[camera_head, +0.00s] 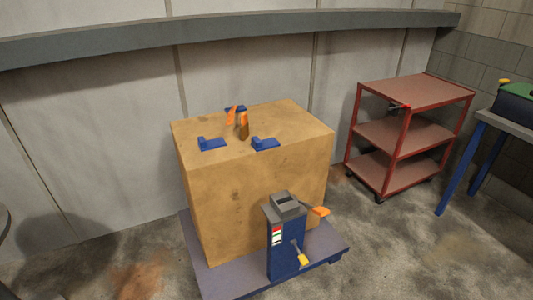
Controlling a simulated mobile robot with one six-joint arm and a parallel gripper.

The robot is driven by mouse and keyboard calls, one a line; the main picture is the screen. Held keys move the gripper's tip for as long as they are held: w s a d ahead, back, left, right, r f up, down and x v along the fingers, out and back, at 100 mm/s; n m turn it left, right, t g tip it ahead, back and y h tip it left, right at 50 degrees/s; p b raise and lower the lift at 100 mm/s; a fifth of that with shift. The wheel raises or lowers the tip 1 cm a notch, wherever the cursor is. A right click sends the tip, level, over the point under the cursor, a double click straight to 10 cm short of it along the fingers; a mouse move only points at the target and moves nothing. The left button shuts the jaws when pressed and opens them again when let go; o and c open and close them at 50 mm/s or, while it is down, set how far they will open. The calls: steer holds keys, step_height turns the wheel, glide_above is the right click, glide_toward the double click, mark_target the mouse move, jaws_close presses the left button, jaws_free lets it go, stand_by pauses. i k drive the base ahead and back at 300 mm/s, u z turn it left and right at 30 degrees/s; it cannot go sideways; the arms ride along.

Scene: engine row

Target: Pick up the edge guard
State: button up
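I cannot tell for sure which thing is the edge guard. Several small blue pieces lie on top of a large tan box: one at the front left (211,144), one at the front right (265,143) and one further back (235,108), partly hidden. The front two look like low blocks with a raised end. Between them stand two upright orange pieces, a left one (231,116) and a right one (243,124) with a brownish lower part. My gripper is not in view.
The tan box (255,195) stands on a grey-blue platform (208,272) with a blue control post (285,245) in front. A red shelf cart (415,92) stands at the right, and a blue-legged bench (508,123) at the right edge. Floor at the front left is open.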

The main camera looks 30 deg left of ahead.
mark_target(258, 144)
steer(key=z, duration=0.75)
steer(key=k, duration=0.3)
steer(key=u, duration=3.2)
steer(key=i, duration=1)
steer(key=u, duration=0.15)
steer(key=k, duration=0.1)
